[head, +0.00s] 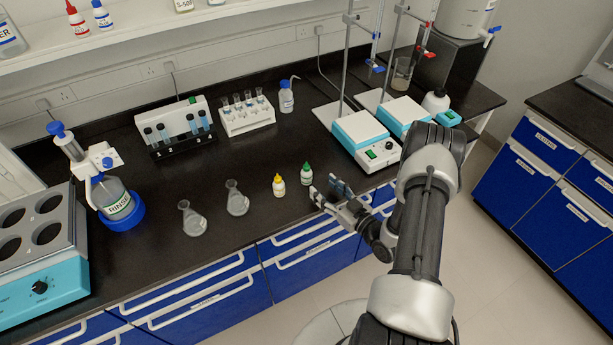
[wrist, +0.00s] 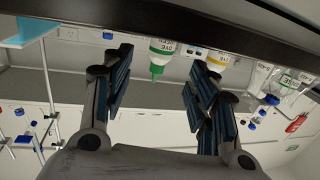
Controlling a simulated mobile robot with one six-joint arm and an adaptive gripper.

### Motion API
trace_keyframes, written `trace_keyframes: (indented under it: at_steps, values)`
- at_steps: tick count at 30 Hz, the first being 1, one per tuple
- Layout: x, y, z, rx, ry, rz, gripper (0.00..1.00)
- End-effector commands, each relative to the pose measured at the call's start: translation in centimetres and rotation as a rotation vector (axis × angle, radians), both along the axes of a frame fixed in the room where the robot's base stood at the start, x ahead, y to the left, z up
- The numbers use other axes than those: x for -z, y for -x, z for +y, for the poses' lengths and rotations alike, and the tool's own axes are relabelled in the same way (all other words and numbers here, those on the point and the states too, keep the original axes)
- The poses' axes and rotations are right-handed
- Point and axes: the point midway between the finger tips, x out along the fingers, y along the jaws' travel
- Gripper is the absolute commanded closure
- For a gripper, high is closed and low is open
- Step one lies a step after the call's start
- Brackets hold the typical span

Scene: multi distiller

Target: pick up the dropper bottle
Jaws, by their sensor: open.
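Two small white dropper bottles stand upright near the front edge of the bench. One has a green cap (head: 306,174) and the other, to its left, has a yellow cap (head: 279,186). My gripper (head: 327,191) is open and empty just right of the green-capped bottle, at about bench height. In the wrist view, which is upside down, the green-capped bottle (wrist: 162,47) appears between and beyond the open fingers (wrist: 157,68). The yellow-capped bottle (wrist: 215,62) shows beside it, partly behind the right finger.
Two flasks (head: 193,221) (head: 237,201) stand left of the bottles. A white tube rack (head: 247,118), a wash bottle (head: 286,98) and stirrer plates (head: 366,139) with stands are behind. A rinse dispenser (head: 118,203) is at left. Bench between is clear.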

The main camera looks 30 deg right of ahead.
Motion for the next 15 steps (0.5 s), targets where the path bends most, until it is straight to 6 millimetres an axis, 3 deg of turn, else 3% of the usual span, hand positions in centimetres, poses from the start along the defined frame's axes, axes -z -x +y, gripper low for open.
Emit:
trace_keyframes:
  at_steps: [8, 15]
  values:
    - [0.2, -2.2, 0.6, -0.001, 0.001, 0.001, 0.47]
    - [0.8, -5.5, 1.6, -0.002, 0.002, 0.000, 0.47]
